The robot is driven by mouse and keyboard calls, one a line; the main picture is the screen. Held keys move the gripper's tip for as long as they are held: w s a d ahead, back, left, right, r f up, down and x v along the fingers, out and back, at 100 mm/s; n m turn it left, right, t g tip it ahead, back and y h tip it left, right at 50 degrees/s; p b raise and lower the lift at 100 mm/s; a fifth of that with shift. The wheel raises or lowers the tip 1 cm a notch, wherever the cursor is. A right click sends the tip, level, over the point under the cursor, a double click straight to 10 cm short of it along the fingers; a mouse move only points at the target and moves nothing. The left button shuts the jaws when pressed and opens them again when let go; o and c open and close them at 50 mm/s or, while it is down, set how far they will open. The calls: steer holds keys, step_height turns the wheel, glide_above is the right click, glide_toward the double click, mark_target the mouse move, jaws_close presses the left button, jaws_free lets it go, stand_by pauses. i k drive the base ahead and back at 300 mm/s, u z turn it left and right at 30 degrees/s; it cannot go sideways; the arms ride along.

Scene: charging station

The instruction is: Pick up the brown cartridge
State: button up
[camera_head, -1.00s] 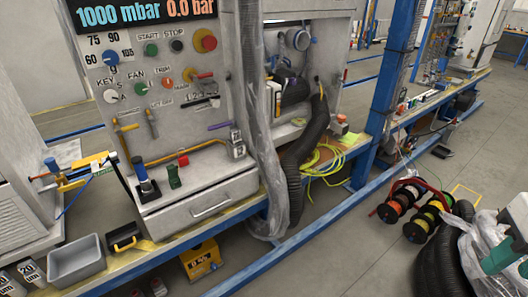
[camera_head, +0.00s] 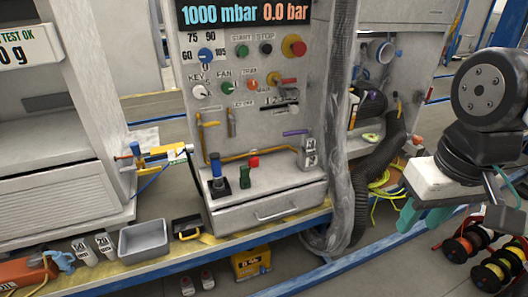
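I cannot make out a brown cartridge in this view. A blue-topped upright piece (camera_head: 216,168) and a green one (camera_head: 244,178) stand on the ledge of the grey control panel, with a small red piece (camera_head: 254,161) behind them. Two pale pieces marked with numbers, one (camera_head: 84,251) beside the other (camera_head: 105,246), stand on the bench at the lower left. My gripper (camera_head: 425,216), with teal fingers, hangs at the right, well away from these pieces. I see nothing held in it, and its finger gap is unclear.
A grey bin (camera_head: 144,240) and a black-and-yellow tray (camera_head: 188,228) stand on the bench before the panel. An orange tool (camera_head: 24,273) lies at the lower left. A thick black hose (camera_head: 372,180) hangs right of the panel. Cable spools (camera_head: 490,262) stand on the floor.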

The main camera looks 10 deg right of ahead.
mark_target(309, 144)
steer(key=u, duration=0.2)
steer(key=i, duration=1.15)
steer(key=z, duration=0.4)
